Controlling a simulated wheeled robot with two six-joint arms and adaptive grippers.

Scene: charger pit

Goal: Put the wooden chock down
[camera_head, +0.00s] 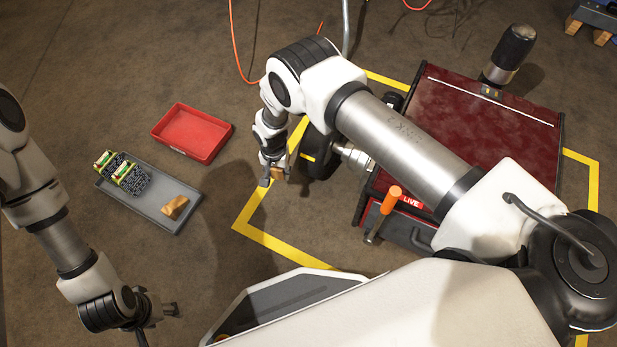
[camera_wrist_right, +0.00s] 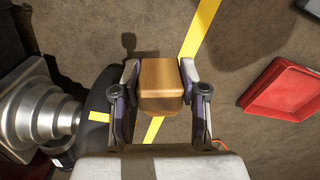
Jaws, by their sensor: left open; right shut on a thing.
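My right gripper (camera_head: 273,176) is shut on a wooden chock (camera_head: 277,173), beside a black wheel (camera_head: 318,150) of the red machine. In the right wrist view the chock (camera_wrist_right: 160,85) sits between the two fingers of the right gripper (camera_wrist_right: 160,88), over the floor and the yellow line. I cannot tell whether it touches the floor. Another wooden piece (camera_head: 175,207) lies on the grey tray (camera_head: 178,190). My left gripper (camera_head: 158,309) is open and empty at the lower left, below the tray.
A red tray (camera_head: 193,132) stands empty on the floor behind the grey tray, which also holds dark parts with green and yellow (camera_head: 121,172). The red machine (camera_head: 480,125) with an orange handle (camera_head: 391,200) stands at right inside the yellow floor line (camera_head: 290,255).

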